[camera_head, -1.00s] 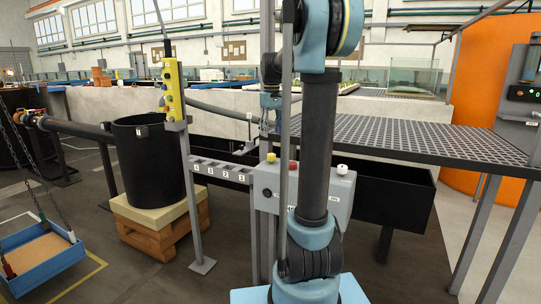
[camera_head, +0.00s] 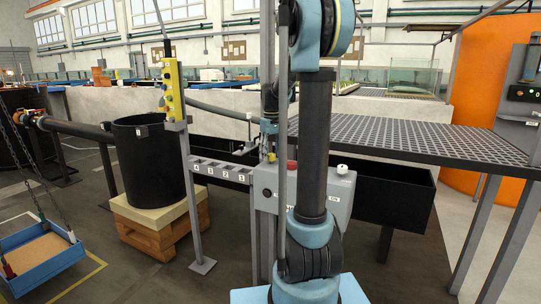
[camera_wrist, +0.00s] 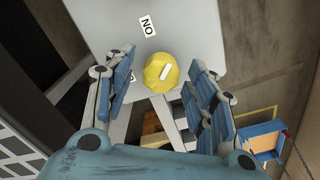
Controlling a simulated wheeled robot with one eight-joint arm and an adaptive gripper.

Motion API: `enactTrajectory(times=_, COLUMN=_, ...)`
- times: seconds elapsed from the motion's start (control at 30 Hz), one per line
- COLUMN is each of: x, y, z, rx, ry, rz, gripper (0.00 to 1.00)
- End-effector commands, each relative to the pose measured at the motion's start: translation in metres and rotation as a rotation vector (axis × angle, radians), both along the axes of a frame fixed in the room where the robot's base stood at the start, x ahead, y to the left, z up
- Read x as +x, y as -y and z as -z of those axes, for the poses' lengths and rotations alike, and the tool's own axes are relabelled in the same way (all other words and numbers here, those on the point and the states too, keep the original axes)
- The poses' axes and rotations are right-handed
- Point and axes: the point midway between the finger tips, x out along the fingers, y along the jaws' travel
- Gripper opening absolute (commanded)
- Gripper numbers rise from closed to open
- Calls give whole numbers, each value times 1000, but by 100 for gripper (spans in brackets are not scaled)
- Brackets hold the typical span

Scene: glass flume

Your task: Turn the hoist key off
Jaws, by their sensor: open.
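The hoist key appears to be the yellow knob (camera_wrist: 160,72) with a white bar in the wrist view, on a pale grey panel. Its bar slants toward the upper right. A label (camera_wrist: 148,25) beside it shows upside down and seems to read ON. My gripper (camera_wrist: 161,65) is open, with one finger on each side of the knob; I cannot tell whether they touch it.
The box also carries a red button (camera_head: 291,165) and a white knob (camera_head: 342,169). A grated platform (camera_head: 420,138) lies to the right. A yellow pendant (camera_head: 174,92) on a post and a black tub (camera_head: 150,165) stand left. A blue tray (camera_head: 42,262) hangs far left.

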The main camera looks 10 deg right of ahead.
Motion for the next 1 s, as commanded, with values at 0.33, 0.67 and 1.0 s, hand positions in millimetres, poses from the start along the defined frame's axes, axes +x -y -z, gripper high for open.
enactTrajectory(times=0.33, x=0, y=0, z=0, rx=0, ry=0, rz=0, gripper=7)
enactTrajectory(times=0.67, x=0, y=-1, z=0, rx=0, ry=0, rz=36, gripper=7)
enactTrajectory(times=1.0, x=0, y=-1, z=0, rx=-1, ry=1, rz=255, gripper=7)
